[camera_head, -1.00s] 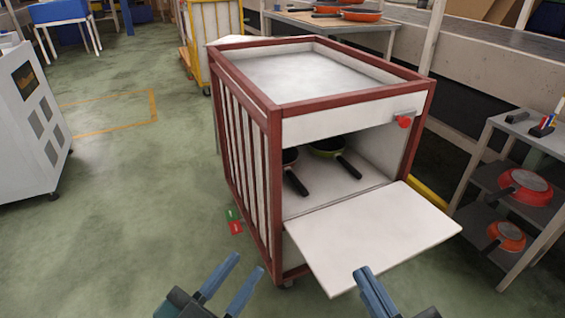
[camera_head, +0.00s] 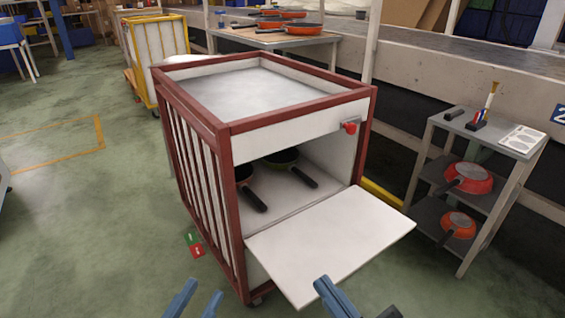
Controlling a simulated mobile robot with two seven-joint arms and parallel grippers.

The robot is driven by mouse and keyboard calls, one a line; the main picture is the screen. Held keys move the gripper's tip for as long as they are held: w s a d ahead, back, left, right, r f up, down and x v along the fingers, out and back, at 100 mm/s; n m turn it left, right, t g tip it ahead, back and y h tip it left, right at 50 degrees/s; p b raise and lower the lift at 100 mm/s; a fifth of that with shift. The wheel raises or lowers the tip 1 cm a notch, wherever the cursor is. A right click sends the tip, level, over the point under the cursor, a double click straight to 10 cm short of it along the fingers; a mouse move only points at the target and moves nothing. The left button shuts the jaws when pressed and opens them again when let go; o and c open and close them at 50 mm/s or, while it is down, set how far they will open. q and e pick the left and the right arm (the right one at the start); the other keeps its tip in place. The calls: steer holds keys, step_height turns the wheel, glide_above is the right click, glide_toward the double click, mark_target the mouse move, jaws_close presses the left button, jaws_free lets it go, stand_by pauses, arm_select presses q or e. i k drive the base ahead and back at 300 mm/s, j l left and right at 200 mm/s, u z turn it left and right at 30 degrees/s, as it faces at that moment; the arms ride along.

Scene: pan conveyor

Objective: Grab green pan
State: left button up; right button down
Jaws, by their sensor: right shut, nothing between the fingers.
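Two pans sit inside the red-framed white cart (camera_head: 228,178), below its top and behind the lowered flap (camera_head: 330,240). The green pan (camera_head: 283,158) is the one on the right, its black handle pointing toward the front right. The other pan (camera_head: 243,172), dark, is to its left and partly hidden by the cart's frame. My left gripper (camera_head: 196,298) is open and empty at the bottom edge, in front of the cart. My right gripper (camera_head: 322,284) is shut and empty near the flap's front edge. Both are well short of the pans.
A grey shelf rack (camera_head: 480,185) with red pans stands at the right. A table (camera_head: 275,38) with orange pans is behind the cart, beside a yellow cart (camera_head: 150,50). Open floor lies to the left.

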mark_target(287, 158)
steer(key=i+l+z, duration=0.35)
steer(key=i+l, duration=0.15)
steer(key=l, duration=0.35)
steer(key=i+l+z, duration=0.35)
steer(key=i+l, duration=0.25)
steer(key=l, duration=0.15)
